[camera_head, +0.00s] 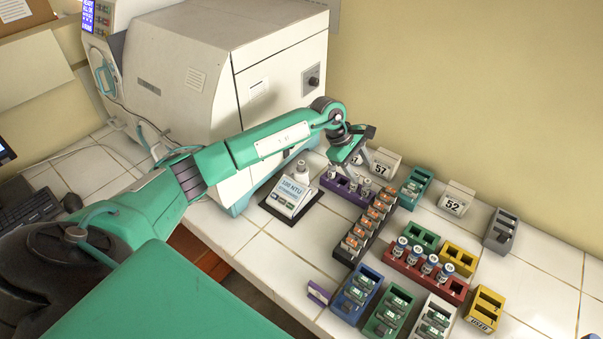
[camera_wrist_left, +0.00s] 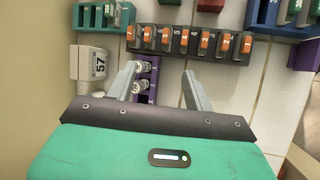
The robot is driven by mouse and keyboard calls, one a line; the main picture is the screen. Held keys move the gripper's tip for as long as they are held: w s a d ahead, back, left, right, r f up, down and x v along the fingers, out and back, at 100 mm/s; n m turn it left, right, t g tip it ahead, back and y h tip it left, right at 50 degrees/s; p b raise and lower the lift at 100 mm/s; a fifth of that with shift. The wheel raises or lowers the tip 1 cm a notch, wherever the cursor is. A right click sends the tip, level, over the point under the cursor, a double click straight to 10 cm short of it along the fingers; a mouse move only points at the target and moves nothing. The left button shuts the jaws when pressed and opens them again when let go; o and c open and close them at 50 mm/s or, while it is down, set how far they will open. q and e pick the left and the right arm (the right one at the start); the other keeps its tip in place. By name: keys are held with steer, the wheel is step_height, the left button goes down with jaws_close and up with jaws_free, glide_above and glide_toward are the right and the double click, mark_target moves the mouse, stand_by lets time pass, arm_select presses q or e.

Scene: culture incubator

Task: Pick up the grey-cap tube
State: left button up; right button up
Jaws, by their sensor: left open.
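A purple rack (camera_head: 340,187) stands on the tiled bench and holds a few small tubes with pale caps. One pale, greyish cap (camera_head: 366,186) shows at its right part; I cannot tell for certain which cap is grey. My left gripper (camera_head: 345,172) points down over this rack and is open. In the left wrist view, the open fingers (camera_wrist_left: 160,72) lie either side of the purple rack (camera_wrist_left: 153,92). Two pale-capped tubes (camera_wrist_left: 138,64) (camera_wrist_left: 138,87) show beside the left finger, which partly covers them. Nothing is held. My right gripper is out of view.
A black rack of orange-capped tubes (camera_head: 370,216) runs close beside the purple rack. A turbidity meter (camera_head: 290,196) stands left, below a large white machine (camera_head: 190,70). A box marked 57 (camera_head: 383,163) is close behind. Coloured racks, including a red one (camera_head: 425,273), fill the right side.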

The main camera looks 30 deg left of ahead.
arm_select(q)
steer(key=a+r+m+g+y, duration=0.1)
steer(key=a+r+y, duration=0.15)
steer(key=a, duration=0.65)
steer(key=a+r+g+y, duration=0.15)
steer(key=a+y, duration=0.25)
steer(key=a, duration=0.5)
steer(key=b, duration=0.4)
glide_above(302, 163)
steer(key=shift+t, duration=0.25)
steer(key=f, duration=0.7)
steer(key=shift+w+f, duration=0.2)
steer(key=shift+f, duration=0.15)
steer(key=shift+s+f+b, duration=0.1)
steer(key=shift+f+b, duration=0.2)
steer(key=shift+f, duration=0.25)
step_height(302, 163, down, 4)
steer(key=shift+s+f+b, duration=0.1)
steer(key=shift+b, duration=0.7)
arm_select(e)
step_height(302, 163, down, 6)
arm_select(q)
steer(key=c, duration=0.9)
jaws_close()
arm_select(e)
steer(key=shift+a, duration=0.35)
